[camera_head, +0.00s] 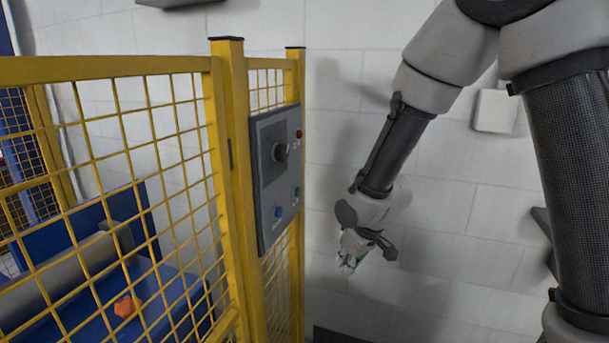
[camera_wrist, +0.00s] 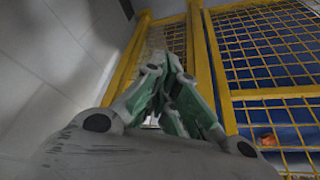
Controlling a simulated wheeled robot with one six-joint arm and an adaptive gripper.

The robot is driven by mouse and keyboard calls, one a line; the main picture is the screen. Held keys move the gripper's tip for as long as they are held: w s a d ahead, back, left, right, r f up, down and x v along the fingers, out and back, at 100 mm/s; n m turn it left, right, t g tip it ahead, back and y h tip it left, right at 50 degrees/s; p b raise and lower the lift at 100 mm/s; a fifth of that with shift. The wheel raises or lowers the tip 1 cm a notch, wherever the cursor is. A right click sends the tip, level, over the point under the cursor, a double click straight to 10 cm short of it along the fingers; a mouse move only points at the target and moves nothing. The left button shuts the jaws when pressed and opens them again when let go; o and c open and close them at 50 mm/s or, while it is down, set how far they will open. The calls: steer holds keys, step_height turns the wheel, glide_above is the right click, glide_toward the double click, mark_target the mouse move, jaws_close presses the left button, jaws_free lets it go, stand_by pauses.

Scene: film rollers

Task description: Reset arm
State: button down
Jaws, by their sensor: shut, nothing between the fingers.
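My gripper (camera_head: 347,262) hangs at the end of my arm, right of the yellow fence post, in front of the white wall. Its fingers point down and are closed together with nothing between them. In the wrist view my gripper (camera_wrist: 165,75) shows green and grey finger links meeting near the middle, with the yellow fence behind. The gripper appears apart from the fence and the control panel.
A grey control panel (camera_head: 276,178) with a knob and several buttons is mounted on the yellow fence (camera_head: 232,190). Behind the mesh are a grey roller (camera_head: 65,275) and an orange object (camera_head: 127,306) on a blue surface. A white box (camera_head: 495,111) is on the wall.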

steer(key=s+d+r+m+h, duration=0.1)
steer(key=s+d+r+m, duration=0.2)
steer(key=s+d+r, duration=0.7)
steer(key=s+d+r+m+h, duration=0.1)
steer(key=s+d+r+m, duration=0.3)
steer(key=s+d+r, duration=0.6)
steer(key=d+r, duration=0.2)
steer(key=d, duration=0.4)
steer(key=shift+s+d+r+m+t+h, duration=0.2)
steer(key=shift+s+d+m+t+h, duration=0.1)
steer(key=shift+s+d+t, duration=0.1)
steer(key=shift+w, duration=0.1)
